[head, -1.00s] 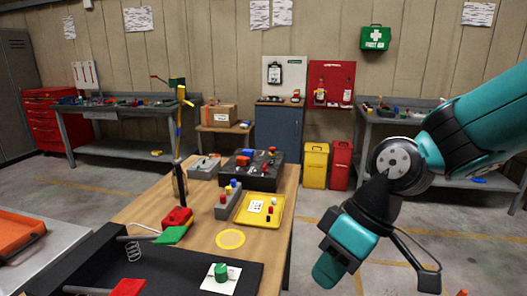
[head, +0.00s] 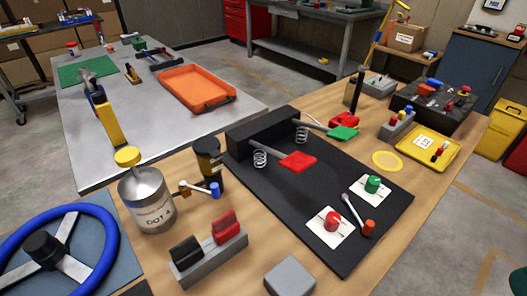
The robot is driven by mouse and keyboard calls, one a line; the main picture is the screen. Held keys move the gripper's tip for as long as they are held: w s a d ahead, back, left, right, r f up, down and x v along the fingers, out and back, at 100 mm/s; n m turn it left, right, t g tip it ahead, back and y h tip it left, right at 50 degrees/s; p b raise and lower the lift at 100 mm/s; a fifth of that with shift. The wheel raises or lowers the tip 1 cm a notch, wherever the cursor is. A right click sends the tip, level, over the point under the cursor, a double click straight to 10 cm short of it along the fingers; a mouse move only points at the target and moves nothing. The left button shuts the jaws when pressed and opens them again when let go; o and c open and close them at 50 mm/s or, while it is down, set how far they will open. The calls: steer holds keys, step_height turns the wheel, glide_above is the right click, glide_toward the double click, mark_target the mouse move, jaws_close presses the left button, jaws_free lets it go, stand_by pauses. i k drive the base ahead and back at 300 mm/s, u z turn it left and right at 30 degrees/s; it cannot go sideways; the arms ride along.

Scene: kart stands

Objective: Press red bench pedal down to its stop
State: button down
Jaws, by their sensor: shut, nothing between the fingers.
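The red pedal (head: 298,161) is a flat red pad on the end of a grey metal lever. The lever comes out of a black housing (head: 262,133) on a black base plate (head: 335,243). A coil spring (head: 260,158) stands near the red pedal's lever. The pad appears raised above the plate; the exact gap is hard to tell. A green pedal (head: 343,133) with its own lever and spring (head: 301,135) sits to the right and farther back. My gripper is not in view; only a small teal part of my arm shows at the lower right corner.
Red (head: 332,220) and green (head: 373,184) knobs on white cards share the plate. A metal can (head: 148,199), a blue steering wheel (head: 57,255) and a grey rocker-switch block (head: 209,256) stand left and in front. A yellow tray (head: 427,145) lies right.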

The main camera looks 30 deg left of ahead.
mark_target(296, 162)
steer(key=u, duration=1.1)
steer(key=k, duration=0.5)
steer(key=z, duration=0.4)
steer(key=i, duration=0.7)
steer(key=u, duration=0.5)
